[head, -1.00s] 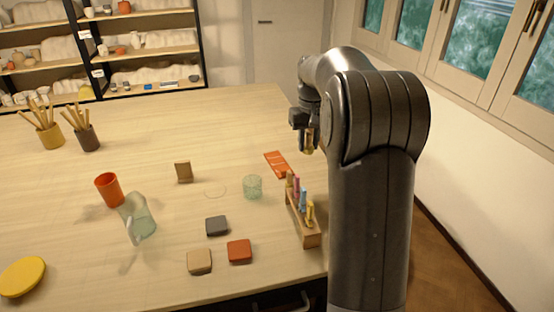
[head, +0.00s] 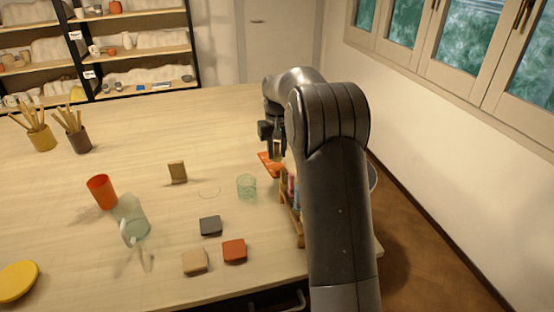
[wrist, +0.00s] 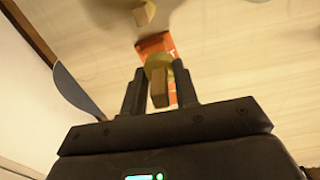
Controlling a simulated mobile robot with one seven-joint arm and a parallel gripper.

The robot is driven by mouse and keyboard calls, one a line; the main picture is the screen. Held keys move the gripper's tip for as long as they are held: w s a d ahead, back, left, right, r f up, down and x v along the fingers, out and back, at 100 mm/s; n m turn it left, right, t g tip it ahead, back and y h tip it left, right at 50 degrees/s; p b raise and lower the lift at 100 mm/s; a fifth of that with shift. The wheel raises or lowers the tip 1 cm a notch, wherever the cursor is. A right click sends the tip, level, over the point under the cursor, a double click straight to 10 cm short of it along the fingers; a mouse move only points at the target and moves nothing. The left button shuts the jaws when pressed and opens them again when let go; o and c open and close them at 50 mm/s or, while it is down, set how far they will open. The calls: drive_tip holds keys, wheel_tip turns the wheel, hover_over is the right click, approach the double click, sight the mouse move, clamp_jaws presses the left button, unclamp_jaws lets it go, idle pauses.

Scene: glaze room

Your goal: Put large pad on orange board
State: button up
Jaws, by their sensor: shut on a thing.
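My gripper (wrist: 159,92) is shut on a small tan-yellow piece with a rounded yellow part (wrist: 157,63) and a block-like wooden end (wrist: 160,88); I take it for the large pad. In the head view my gripper (head: 276,146) holds it above the table. The orange board (head: 266,160) is a flat orange strip with pale marks, lying on the table just beside and below the held piece in the picture. In the wrist view the orange board (wrist: 153,45) shows beyond the piece, partly hidden by it. I cannot tell whether they touch.
A wooden rack (head: 299,232) with coloured upright pieces stands near my arm, mostly hidden by it.

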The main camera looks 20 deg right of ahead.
sight(277, 154)
drive_tip(key=shift+f, duration=1.7)
drive_tip(key=shift+f, duration=0.15)
drive_tip(key=o, duration=0.9)
drive_tip(key=shift+o, duration=0.2)
